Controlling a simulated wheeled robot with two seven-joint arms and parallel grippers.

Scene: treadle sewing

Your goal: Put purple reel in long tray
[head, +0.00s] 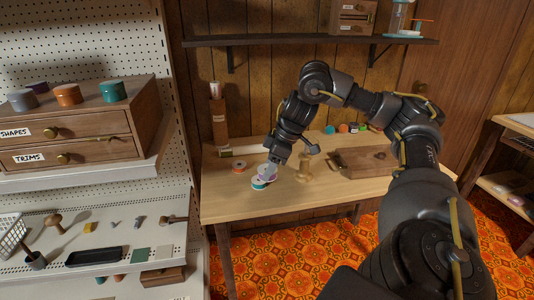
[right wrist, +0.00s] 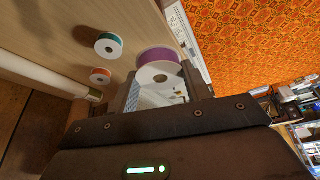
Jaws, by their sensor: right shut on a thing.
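The purple reel (right wrist: 158,62), with white end faces, sits between the fingers of my right gripper (right wrist: 160,85) in the right wrist view. The gripper is shut on it. In the head view my right gripper (head: 269,171) points down at the front left of the wooden table, with the purple reel (head: 266,173) at its tips. I cannot tell whether the reel touches the table. A long dark tray (head: 93,256) lies on the lower white shelf at the left and looks empty. My left gripper is not in view.
A teal reel (right wrist: 109,45) and an orange reel (right wrist: 100,76) stand close by on the table (head: 225,205). A wooden spindle (head: 304,168) and a wooden box (head: 363,161) are to the right. A drawer cabinet (head: 75,125) stands above the tray's shelf.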

